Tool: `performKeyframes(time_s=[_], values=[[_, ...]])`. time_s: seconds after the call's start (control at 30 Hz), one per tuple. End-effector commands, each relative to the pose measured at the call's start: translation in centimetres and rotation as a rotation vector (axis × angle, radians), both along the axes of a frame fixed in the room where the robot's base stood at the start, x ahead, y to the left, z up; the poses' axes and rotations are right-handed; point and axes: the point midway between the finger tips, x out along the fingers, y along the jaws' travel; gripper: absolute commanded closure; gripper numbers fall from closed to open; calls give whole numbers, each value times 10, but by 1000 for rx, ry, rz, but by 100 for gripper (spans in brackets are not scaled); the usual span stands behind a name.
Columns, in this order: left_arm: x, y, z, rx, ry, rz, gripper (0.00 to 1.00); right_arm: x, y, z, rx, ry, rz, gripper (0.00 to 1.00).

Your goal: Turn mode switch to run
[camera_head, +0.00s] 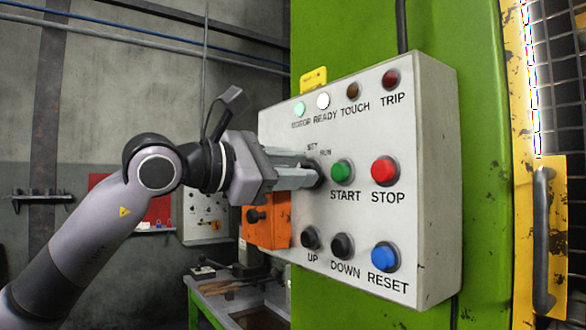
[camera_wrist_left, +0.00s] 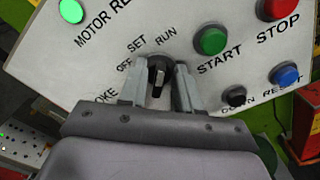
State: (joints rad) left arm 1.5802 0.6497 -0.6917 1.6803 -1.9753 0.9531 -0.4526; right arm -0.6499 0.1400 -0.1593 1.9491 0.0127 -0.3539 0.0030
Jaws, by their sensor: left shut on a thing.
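The mode switch (camera_wrist_left: 160,70) is a black knob on the light grey control panel (camera_head: 436,150), with the labels OFF, SET and RUN around its upper side in the left wrist view. My left gripper (camera_wrist_left: 159,78) is shut on the knob, one finger on each side. In the head view, my left gripper (camera_head: 308,172) reaches the panel from the left, and its fingers hide most of the switch (camera_head: 319,173). I cannot tell for sure which label the knob points to. My right gripper is not in view.
Right of the switch are the green START button (camera_head: 342,172) and red STOP button (camera_head: 384,171). Below are black UP (camera_head: 310,238) and DOWN (camera_head: 342,246) buttons and a blue RESET button (camera_head: 385,256). Green MOTOR (camera_head: 299,109) and white READY (camera_head: 323,100) lamps look lit.

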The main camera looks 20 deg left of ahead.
Motion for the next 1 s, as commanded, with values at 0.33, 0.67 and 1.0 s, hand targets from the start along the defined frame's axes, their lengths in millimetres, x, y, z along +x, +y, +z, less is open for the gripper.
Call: performKeyframes(time_s=[0.33, 0.67, 1.0], values=[[0, 0, 0, 8, -6, 0, 98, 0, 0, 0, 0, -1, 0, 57], [0, 0, 0, 7, -6, 0, 63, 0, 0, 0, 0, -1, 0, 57], [-29, 24, -2, 7, -9, 3, 63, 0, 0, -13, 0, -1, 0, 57]])
